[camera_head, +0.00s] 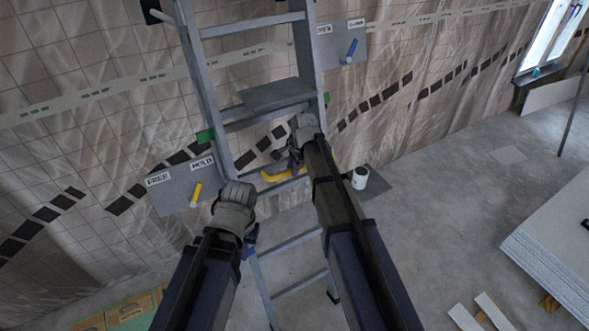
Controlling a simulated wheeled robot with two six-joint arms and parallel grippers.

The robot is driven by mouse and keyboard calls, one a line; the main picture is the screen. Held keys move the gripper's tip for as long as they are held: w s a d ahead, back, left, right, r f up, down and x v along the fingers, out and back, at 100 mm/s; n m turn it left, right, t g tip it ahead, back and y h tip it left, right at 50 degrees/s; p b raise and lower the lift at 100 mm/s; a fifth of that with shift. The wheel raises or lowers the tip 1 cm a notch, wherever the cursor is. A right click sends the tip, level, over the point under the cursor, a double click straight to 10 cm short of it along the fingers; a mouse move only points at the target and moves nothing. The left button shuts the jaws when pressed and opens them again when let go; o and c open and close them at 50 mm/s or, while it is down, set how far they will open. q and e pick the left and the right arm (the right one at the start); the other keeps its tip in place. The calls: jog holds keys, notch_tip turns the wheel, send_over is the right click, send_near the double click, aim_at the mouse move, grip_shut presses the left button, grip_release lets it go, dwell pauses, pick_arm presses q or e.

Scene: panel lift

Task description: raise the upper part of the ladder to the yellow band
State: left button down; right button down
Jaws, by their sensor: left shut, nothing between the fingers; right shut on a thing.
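The grey ladder (210,95) stands upright against the wall, its rails and rungs running through the middle of the view. My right gripper (301,121) is shut at the right end of a rung (262,117), below a flat grey plate (276,95); its fingertips are largely hidden by the hand. A yellow piece (280,176) shows across the ladder lower down, partly hidden by my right arm. My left gripper (236,188) is shut and empty, beside the lower left rail. Green marks sit next to the left rail (205,136) and the right rail (326,99).
A grey panel labelled FREE and HOLD (175,187) with a yellow lever (195,195) is left of the ladder. Another panel (340,42) with a blue lever (351,49) is upper right. A white pot (360,178) and stacked boards (555,235) stand on the floor.

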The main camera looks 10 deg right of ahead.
jog(key=shift+w+r, duration=0.25)
jog(key=c, duration=0.7)
grip_release()
jog(key=shift+s, duration=0.1)
jog(key=p+v, duration=0.7)
jog(key=shift+s+r, duration=0.1)
jog(key=shift+r, duration=0.3)
